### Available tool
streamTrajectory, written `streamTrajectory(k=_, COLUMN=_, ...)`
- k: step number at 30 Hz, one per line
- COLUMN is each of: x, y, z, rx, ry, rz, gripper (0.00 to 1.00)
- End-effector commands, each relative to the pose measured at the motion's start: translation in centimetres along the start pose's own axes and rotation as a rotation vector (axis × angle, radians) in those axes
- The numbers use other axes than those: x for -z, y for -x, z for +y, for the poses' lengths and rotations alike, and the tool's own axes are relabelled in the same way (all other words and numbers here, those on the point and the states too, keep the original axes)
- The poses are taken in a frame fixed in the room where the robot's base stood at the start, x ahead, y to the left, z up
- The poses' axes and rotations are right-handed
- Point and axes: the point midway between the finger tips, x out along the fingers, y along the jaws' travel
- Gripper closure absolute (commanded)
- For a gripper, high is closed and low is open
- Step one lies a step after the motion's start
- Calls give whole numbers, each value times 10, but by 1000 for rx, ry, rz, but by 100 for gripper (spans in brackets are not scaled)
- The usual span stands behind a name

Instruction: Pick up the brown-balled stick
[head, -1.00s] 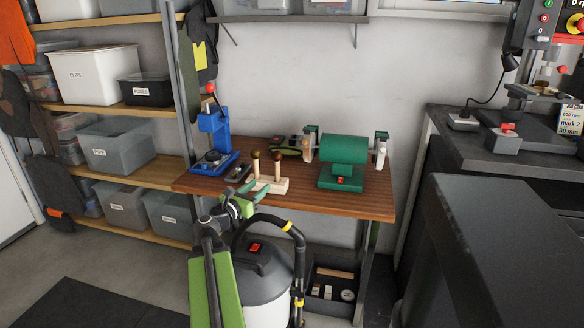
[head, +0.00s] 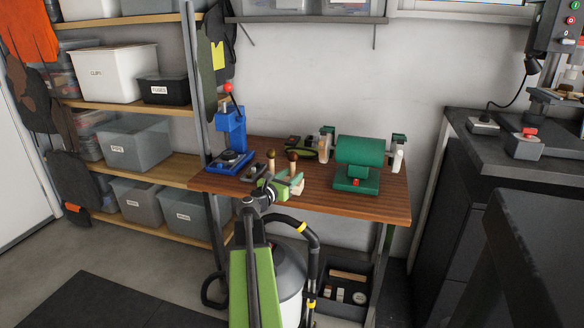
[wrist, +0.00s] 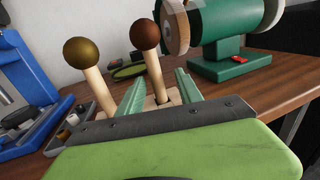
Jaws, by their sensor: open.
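The brown-balled stick (wrist: 154,76) stands on the right in the wrist view, a pale rod with a dark reddish-brown ball on top. Beside it on the left stands a similar stick (wrist: 95,88) with an olive-gold ball. Both rise from a pale wooden block (wrist: 172,96), mostly hidden behind my gripper. My gripper (wrist: 161,78) is open, with pale green fingers. In the wrist view the brown-balled stick shows between the fingers, and the olive-balled one lies outside the left finger. In the head view my gripper (head: 281,183) is low in front of the sticks. I see no clear contact.
A green grinder (head: 358,160) stands right of the sticks on the wooden workbench (head: 330,199). A blue press (head: 231,145) stands to the left. A small dark tray (wrist: 72,125) with small parts lies left of the block. The bench's front right is clear.

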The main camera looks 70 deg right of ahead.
Motion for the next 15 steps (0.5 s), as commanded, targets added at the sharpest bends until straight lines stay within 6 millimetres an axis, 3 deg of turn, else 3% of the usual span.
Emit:
streamTrajectory(k=5, x=1, y=-10, z=2, rx=0, ry=0, rz=0, gripper=58)
streamTrajectory(k=12, x=1, y=-50, z=7, rx=2, ry=0, rz=0, gripper=58)
streamTrajectory(k=15, x=1, y=-52, z=8, rx=-1, ry=0, rz=0, gripper=58)
